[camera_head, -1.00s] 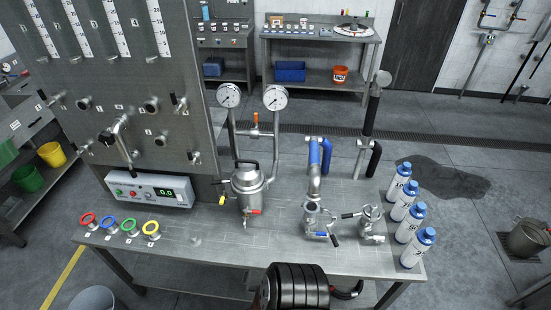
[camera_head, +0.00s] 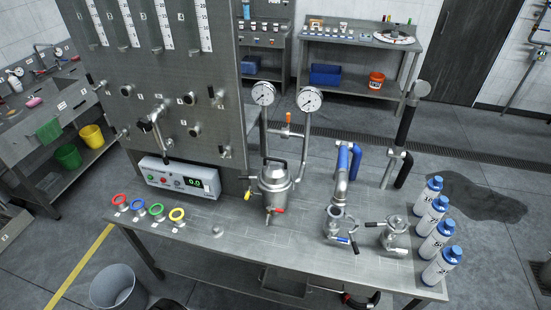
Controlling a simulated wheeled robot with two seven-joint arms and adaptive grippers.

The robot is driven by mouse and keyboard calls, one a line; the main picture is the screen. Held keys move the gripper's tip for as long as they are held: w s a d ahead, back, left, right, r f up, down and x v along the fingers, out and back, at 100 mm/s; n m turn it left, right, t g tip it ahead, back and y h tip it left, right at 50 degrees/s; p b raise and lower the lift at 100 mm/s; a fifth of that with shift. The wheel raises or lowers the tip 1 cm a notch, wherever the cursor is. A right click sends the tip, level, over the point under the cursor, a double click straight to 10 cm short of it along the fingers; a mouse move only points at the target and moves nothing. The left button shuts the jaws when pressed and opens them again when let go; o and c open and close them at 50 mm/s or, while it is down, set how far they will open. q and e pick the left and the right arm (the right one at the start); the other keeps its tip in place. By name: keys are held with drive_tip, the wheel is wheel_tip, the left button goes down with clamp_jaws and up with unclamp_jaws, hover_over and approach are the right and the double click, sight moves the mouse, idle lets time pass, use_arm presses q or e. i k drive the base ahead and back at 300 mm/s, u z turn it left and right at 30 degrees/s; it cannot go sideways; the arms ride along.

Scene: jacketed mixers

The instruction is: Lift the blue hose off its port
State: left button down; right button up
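The blue hose (camera_head: 356,162) shows as a short, bent blue length right of centre on the steel bench (camera_head: 250,250). Neither of my grippers is in view.
A lidded steel vessel (camera_head: 274,187) with two gauges above it stands left of the hose. A second small vessel (camera_head: 395,235) and several blue-capped bottles (camera_head: 433,226) stand to the right. Coloured rings (camera_head: 157,211) lie at the front left. The bench front is mostly clear.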

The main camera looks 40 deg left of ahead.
sight(339, 199)
drive_tip(key=u, duration=0.75)
drive_tip(key=i, duration=0.4)
